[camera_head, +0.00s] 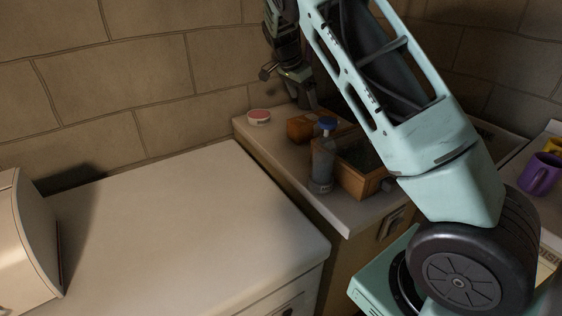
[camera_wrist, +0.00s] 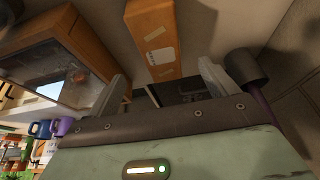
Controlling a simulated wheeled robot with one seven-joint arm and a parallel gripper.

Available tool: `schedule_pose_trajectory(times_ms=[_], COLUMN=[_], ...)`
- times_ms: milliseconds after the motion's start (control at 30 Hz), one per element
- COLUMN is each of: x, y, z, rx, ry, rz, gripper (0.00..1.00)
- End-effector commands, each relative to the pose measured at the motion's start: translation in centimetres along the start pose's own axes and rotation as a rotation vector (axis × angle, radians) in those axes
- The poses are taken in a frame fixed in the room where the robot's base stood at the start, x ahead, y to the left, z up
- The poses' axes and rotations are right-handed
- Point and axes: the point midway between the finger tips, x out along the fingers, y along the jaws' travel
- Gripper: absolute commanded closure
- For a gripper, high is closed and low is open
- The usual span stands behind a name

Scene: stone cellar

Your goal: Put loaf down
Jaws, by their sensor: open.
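The loaf is most likely the orange-brown block (camera_head: 299,129) resting on the back counter in the head view, beside the wooden crate. A brown block with a pale label, probably the same one, shows in the wrist view (camera_wrist: 155,42), beyond the fingertips. My gripper (camera_head: 302,96) hangs just above and behind the block in the head view. Its fingers are spread apart, as the wrist view (camera_wrist: 163,82) also shows, and nothing is clearly held between them. Whether a finger touches the block cannot be told.
The wooden crate (camera_head: 360,188) and a grey blue-topped bottle (camera_head: 321,164) stand close in front of the block. A red-topped round tin (camera_head: 259,117) lies to its left. Purple (camera_head: 541,174) and yellow mugs stand far right.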

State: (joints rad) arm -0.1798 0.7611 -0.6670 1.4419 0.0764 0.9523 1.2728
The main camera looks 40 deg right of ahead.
Motion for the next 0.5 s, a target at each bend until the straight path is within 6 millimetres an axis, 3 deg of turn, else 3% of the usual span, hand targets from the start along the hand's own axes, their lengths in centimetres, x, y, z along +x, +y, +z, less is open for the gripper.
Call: schedule_pose_trajectory(times_ms=[67,167,267,367,400,467,500], x=[-0.1,-0.9,-2.9,-6.2,-7.6,-9.7,-11.0], y=[0.1,0.9,3.1,7.3,9.4,13.1,15.8], z=[0.4,3.3,9.4,17.2,20.1,24.2,26.6], rx=[-0.013,-0.105,-0.315,-0.619,-0.752,-0.954,-1.094], ry=[-0.009,-0.066,-0.175,-0.288,-0.323,-0.363,-0.381], rz=[-0.002,-0.017,-0.057,-0.128,-0.162,-0.216,-0.255], gripper=[0.15,0.15,0.15,0.15,0.15,0.15,0.15])
